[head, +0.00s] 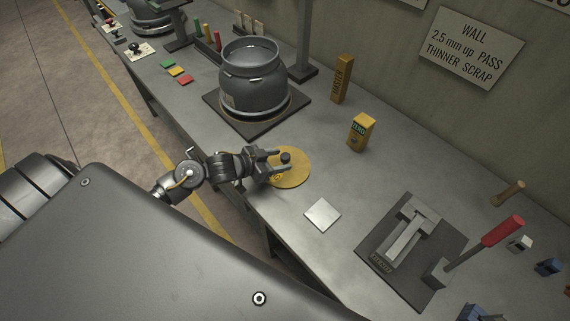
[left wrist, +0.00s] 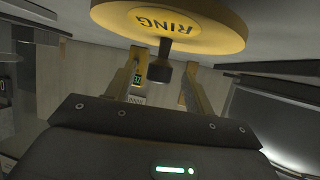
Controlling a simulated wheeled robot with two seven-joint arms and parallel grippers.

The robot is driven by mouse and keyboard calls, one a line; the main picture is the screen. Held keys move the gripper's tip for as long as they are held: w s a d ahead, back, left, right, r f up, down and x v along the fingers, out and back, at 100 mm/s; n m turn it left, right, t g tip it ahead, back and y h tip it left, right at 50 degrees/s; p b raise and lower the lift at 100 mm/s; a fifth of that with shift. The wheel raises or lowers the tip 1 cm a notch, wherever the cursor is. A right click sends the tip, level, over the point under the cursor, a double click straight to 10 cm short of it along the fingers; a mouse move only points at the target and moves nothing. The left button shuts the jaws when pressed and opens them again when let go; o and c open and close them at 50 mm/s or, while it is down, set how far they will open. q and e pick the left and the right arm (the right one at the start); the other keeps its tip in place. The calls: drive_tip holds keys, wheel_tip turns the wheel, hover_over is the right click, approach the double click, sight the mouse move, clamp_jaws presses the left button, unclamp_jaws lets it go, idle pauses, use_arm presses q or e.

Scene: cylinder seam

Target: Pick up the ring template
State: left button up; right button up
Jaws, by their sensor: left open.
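The ring template is a flat yellow disc (head: 298,174) marked RING, with a short dark knob (head: 285,157) on top. It lies on the grey bench in the head view. The disc (left wrist: 205,30) and its knob (left wrist: 164,72) also show in the left wrist view. My left gripper (head: 277,164) is over the near-left part of the disc. Its two fingers (left wrist: 162,75) are open on either side of the knob, with gaps visible. My right gripper is not in view.
A grey metal cylinder (head: 245,90) stands on a dark plate behind the template. A yellow MASTER block (head: 342,80) and a yellow ZERO block (head: 361,133) stand to the right. A pale square plate (head: 322,214) lies in front, and a gauge fixture (head: 410,235) sits at right.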

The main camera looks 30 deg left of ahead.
sight(285, 158)
use_arm(q)
drive_tip(key=x, duration=0.3)
drive_tip(key=shift+w, duration=0.15)
clamp_jaws()
